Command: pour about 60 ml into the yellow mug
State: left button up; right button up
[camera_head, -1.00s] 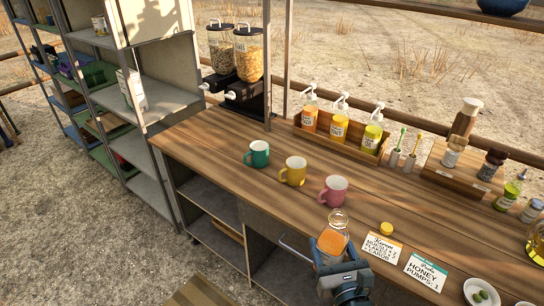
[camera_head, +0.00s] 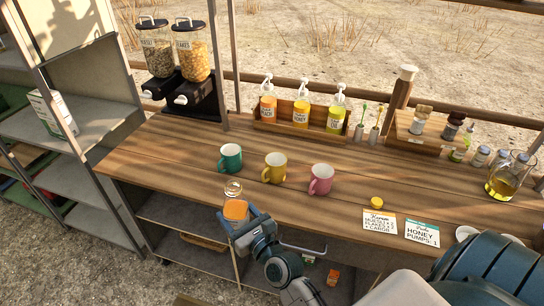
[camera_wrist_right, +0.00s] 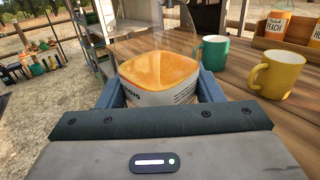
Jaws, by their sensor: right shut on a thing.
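The yellow mug (camera_head: 274,168) stands upright on the wooden counter, between a teal mug (camera_head: 230,158) and a pink mug (camera_head: 321,178). My right gripper (camera_head: 241,221) is shut on a clear bottle (camera_head: 236,209) holding orange liquid. The bottle looks about upright and uncapped, at the counter's front edge, in front of the teal and yellow mugs and apart from them. In the right wrist view the bottle (camera_wrist_right: 158,70) is between the fingers, with the yellow mug (camera_wrist_right: 278,76) to its right. The inside of the yellow mug is mostly hidden. My left gripper is not in view.
A yellow cap (camera_head: 377,203) and two cards, one orange-edged (camera_head: 379,221), lie on the counter at right. A wooden box (camera_head: 300,126) of pump bottles and a cereal dispenser (camera_head: 185,90) stand behind the mugs. A metal shelf (camera_head: 60,130) is at left.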

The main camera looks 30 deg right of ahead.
jog(key=w+d+f+h+p, duration=0.1)
jog(key=w+d+p, duration=0.1)
jog(key=w+d, duration=0.4)
jog(key=w+d+m+h+p, duration=0.1)
jog(key=w+d, duration=0.5)
jog(key=w, duration=0.7)
jog(key=shift+w+d+f+p, duration=0.15)
jog(key=shift+d+f+p, duration=0.2)
jog(key=shift+p, duration=0.2)
jog(key=shift+a+r, duration=0.1)
jog(key=shift+r, duration=0.05)
